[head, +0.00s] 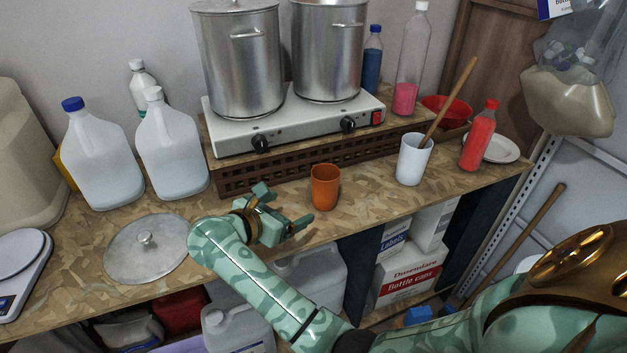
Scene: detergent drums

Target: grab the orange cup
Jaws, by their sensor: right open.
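The orange cup (325,187) stands upright on the wood-patterned counter (385,205), in front of the hot plate, near the middle of the head view. My right gripper (286,208) is just left of the cup and a little nearer the counter's front edge. Its fingers are apart and point toward the cup's side. It is open and empty, and a gap shows between it and the cup. My left gripper is not in the head view.
A hot plate (300,128) with two steel pots stands behind the cup. A white cup (412,160) with a wooden stick and a red bottle (478,136) are to the right. A pot lid (147,250) lies left of my gripper. White jugs (172,148) stand back left.

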